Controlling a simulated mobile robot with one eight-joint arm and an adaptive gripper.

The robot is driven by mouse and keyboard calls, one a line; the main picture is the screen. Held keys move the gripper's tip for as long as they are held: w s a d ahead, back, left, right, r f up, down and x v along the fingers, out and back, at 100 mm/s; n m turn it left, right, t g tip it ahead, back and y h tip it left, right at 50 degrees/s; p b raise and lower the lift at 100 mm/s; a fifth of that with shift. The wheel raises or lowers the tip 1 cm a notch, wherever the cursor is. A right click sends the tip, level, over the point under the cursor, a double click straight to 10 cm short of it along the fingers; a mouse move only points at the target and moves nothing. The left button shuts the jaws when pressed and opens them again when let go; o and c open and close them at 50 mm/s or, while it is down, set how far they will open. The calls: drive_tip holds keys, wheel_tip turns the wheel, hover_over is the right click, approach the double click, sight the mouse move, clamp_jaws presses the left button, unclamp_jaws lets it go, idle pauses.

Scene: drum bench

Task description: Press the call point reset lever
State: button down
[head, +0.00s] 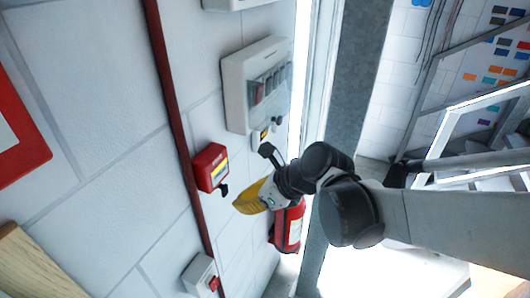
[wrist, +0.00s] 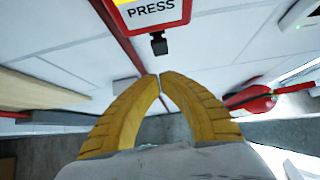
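The call point is a red box (head: 208,166) with a yellow and white face, mounted on the white block wall. It shows at the top of the wrist view (wrist: 180,15), cut off by the frame edge, with "PRESS" on its face. Its small black reset lever (head: 224,190) sticks out below the box, and the lever also shows in the wrist view (wrist: 159,44). My yellow gripper (head: 238,207) is just below and right of the lever in the head view. In the wrist view the fingertips (wrist: 161,79) meet below the lever, apart from it, with nothing between them.
A red pipe (head: 172,90) runs along the wall behind the call point. A grey switch box (head: 238,95) is above right. A red extinguisher (head: 290,228) hangs beyond my gripper. A small box with a red switch (head: 201,275) is below. A red-framed sign (head: 35,150) is left.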

sight(225, 194)
drive_tip(key=shift+w+a, duration=0.25)
drive_tip(key=shift+a, duration=0.35)
drive_tip(key=shift+w+a, duration=0.2)
drive_tip(key=shift+a, duration=0.4)
drive_tip(key=y+b, duration=0.1)
drive_tip(key=b, duration=0.1)
drive_tip(key=a+t+y+b, duration=0.1)
drive_tip(key=b, duration=0.1)
drive_tip(key=f+y+b, duration=0.1)
drive_tip(key=b, duration=0.1)
drive_tip(key=shift+w+a+y+b, duration=0.2)
drive_tip(key=shift+w+y+b, duration=0.1)
drive_tip(key=shift+b, duration=0.1)
drive_tip(key=shift+r+p, duration=0.6)
drive_tip(key=shift+r, duration=0.25)
